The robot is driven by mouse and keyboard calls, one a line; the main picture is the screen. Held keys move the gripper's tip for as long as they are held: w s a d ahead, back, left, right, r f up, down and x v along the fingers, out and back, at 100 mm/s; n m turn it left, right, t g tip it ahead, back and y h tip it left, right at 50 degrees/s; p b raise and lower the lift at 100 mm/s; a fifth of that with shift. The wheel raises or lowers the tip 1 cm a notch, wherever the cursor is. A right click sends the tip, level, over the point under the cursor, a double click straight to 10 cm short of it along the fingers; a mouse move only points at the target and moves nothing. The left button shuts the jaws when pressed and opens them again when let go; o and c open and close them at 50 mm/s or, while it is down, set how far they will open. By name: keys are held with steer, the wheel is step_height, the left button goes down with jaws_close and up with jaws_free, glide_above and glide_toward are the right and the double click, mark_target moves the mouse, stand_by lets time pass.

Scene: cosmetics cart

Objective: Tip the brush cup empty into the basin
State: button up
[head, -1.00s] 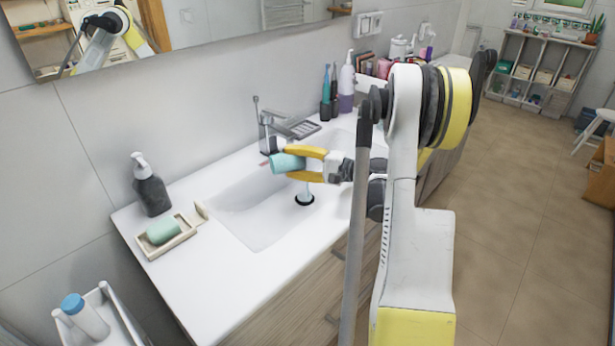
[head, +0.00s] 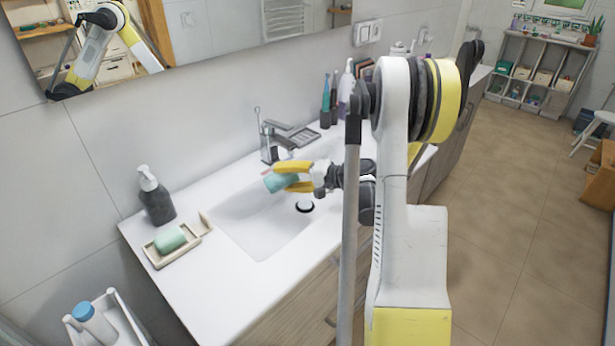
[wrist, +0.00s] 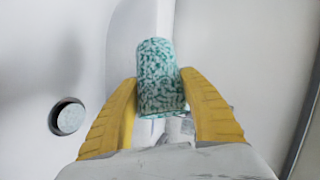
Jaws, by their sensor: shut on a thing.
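The teal brush cup (head: 276,184) is held on its side over the white basin (head: 258,228), its left end lower than its right. In the wrist view the cup (wrist: 158,72) looks speckled green and white and sits between two yellow fingers. My gripper (head: 283,178) is shut on it. A small pinkish bit shows by the cup's left end; I cannot tell whether it is a brush. The cup's inside is hidden. The drain (head: 305,206) shows in the basin, right of and below the cup. I see no loose brushes in the basin.
The tap (head: 268,140) stands close behind the cup. A dark soap bottle (head: 156,200) and a dish (head: 190,247) with green soap are on the counter at left. Toothbrushes and bottles stand at the back right. A mirror (head: 215,30) hangs above.

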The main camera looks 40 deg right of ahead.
mark_target(273, 192)
steer(key=shift+a+f+n+g+h, duration=0.2)
steer(key=shift+f+n+g+h, duration=0.3)
steer(key=shift+n+h, duration=0.15)
steer(key=shift+f+n+g+h+p, duration=0.3)
steer(key=shift+f+n+g+h, duration=0.25)
steer(key=shift+h, duration=0.4)
steer(key=shift+w+a+f+n+g+h, duration=0.1)
steer(key=shift+a+f+n+g+h, duration=0.2)
steer(key=shift+h, duration=0.2)
steer(key=a+f+n+h, duration=0.1)
steer(key=w+a+n+g+h+b, duration=0.1)
steer(key=h, duration=0.1)
steer(key=shift+a+f+g, duration=0.25)
steer(key=shift+a+f, duration=0.1)
steer(key=shift+f, duration=0.05)
steer(key=shift+w+a+f+n+g+h+b, duration=0.15)
steer(key=shift+a+f+n+g+h+b, duration=0.1)
steer(key=shift+a+n+h+b, duration=0.25)
steer(key=shift+w+a+f+n+g+h+b, duration=0.1)
steer(key=shift+w+a+f+g+h+b, duration=0.2)
steer(key=shift+h, duration=0.4)
steer(key=shift+s+d+r, duration=0.1)
steer(key=shift+s+r, duration=0.05)
